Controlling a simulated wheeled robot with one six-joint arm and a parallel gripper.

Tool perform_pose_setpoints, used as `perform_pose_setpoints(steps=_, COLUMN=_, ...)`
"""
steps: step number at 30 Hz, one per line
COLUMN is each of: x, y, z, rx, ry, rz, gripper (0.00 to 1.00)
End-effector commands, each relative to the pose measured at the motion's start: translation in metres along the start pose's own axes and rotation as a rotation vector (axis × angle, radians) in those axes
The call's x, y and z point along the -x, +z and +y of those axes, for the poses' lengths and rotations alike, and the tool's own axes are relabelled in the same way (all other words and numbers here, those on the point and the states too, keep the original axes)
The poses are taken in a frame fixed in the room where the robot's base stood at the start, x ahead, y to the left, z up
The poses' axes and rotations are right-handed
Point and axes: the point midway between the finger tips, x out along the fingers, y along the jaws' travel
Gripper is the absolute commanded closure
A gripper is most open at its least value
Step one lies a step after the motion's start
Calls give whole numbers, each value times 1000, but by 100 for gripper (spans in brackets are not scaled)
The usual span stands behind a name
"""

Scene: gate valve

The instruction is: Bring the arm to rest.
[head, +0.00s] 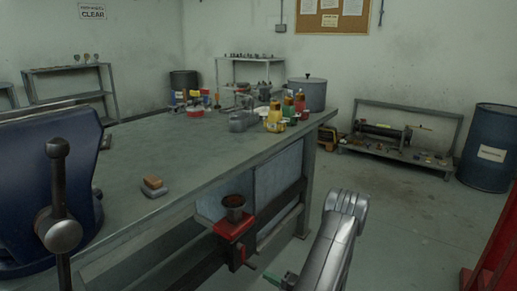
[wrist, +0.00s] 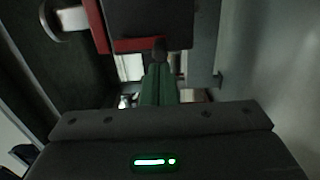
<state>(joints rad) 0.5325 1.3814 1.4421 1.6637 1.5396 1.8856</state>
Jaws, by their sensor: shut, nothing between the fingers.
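My gripper (wrist: 159,72) shows in the wrist view with its green fingers together and nothing between them. A red fixture (head: 236,226) with a dark round top is mounted at the bench's front, up and left of my gripper. In the wrist view a red and dark body (wrist: 125,45) lies beyond the fingers; I cannot tell whether they touch it.
A blue machine (head: 40,185) with a ball-ended lever (head: 60,235) stands at the left. A small brush-like block (head: 153,187), bottles (head: 275,115) and a grey pot (head: 307,92) sit on the bench. A blue drum (head: 488,148) stands at the right.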

Motion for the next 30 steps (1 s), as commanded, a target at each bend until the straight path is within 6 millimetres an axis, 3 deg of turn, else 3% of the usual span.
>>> perform_pose_setpoints(steps=5, x=-3, y=-1, z=0, rx=-1, ry=0, rz=2, gripper=100)
perform_pose_setpoints(steps=14, x=-26, y=-1, z=0, rx=-2, ry=1, rz=2, gripper=100)
perform_pose_setpoints(steps=24, x=-28, y=-2, z=-1, rx=-2, ry=-1, rz=4, gripper=100)
perform_pose_setpoints(steps=30, x=-32, y=-13, z=-8, rx=5, ry=-21, rz=34, gripper=100)
